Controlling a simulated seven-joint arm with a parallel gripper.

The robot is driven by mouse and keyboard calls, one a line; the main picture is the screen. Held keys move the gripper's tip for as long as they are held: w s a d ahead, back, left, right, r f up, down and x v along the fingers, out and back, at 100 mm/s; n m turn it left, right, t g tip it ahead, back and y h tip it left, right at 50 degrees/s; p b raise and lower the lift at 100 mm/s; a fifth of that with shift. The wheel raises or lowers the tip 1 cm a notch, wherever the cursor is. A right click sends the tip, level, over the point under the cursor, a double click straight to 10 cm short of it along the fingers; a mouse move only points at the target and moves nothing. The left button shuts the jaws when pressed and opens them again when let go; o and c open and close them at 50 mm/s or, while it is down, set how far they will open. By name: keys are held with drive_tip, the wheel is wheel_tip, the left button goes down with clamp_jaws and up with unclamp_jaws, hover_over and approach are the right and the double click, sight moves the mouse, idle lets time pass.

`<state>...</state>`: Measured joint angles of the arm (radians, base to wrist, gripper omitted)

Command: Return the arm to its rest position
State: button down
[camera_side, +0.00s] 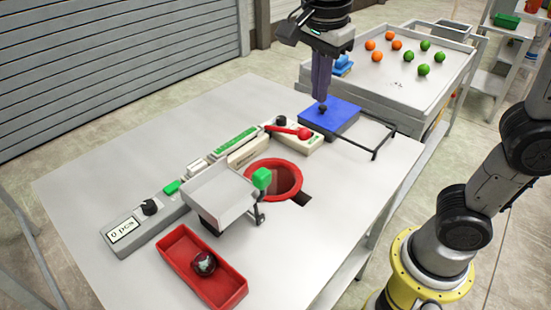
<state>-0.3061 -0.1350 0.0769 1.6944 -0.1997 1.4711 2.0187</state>
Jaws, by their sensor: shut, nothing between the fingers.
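My gripper (321,97) is at the top middle of the side view. It points down over the blue block (340,118) at the back of the table. Its fingers are together with nothing seen between them. A small dark knob (323,108) shows right at the fingertips; I cannot tell whether they touch it. My arm rises at the right from a yellow base ring.
A cart (420,80) with orange and green balls stands behind. The table's left side is clear.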

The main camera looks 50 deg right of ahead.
drive_tip(key=s+d+f+n+t+y, duration=0.1)
drive_tip(key=s+f+n, duration=0.3)
drive_tip(key=n, duration=0.5)
drive_tip(key=s+d+f+n+t+y, duration=0.1)
drive_tip(key=s+d+f+n+t, duration=0.2)
drive_tip(key=s+f+n, duration=0.2)
drive_tip(key=s+n, duration=0.3)
drive_tip(key=n, duration=0.2)
drive_tip(key=shift+s+d, duration=0.3)
drive_tip(key=shift+s, duration=0.1)
